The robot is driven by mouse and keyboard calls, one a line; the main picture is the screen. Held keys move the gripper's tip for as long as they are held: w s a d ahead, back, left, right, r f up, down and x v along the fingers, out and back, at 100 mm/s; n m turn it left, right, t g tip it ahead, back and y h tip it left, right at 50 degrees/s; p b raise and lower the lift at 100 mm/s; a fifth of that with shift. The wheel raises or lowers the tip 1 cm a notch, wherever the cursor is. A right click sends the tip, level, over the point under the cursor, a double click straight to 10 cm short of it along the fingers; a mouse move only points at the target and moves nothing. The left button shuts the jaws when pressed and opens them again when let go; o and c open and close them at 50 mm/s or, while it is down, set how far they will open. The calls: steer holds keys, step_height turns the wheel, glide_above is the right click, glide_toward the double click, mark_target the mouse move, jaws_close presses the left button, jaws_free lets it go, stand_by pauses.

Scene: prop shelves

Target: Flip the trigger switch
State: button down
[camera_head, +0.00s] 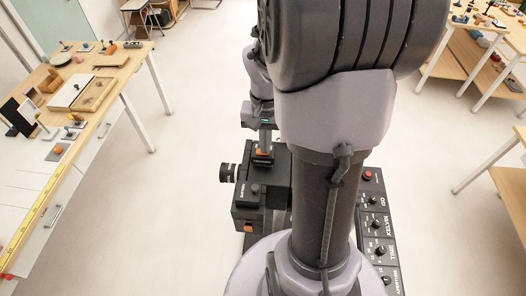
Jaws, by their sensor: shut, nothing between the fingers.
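A black camera-like prop (245,215) with a lens (228,173) on its left side stands below my arm. A small orange part (263,153) with a white label too small to read sits on its top, and another orange part (249,228) is on its near face. I cannot tell for certain which is the trigger switch. My gripper (265,140) points down just above the upper orange part, shut and empty. I cannot tell whether it touches that part. My arm hides much of the prop's right side.
A black panel (376,225) with a red button and several labelled knobs lies right of my arm. A wooden table (110,85) with many props stands at left. More wooden tables (455,60) are at right. The pale floor (190,120) between is clear.

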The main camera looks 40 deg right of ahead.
steer(key=shift+f, duration=0.25)
step_height(320, 180, up, 7)
steer(key=p, duration=0.5)
steer(key=shift+r, duration=0.15)
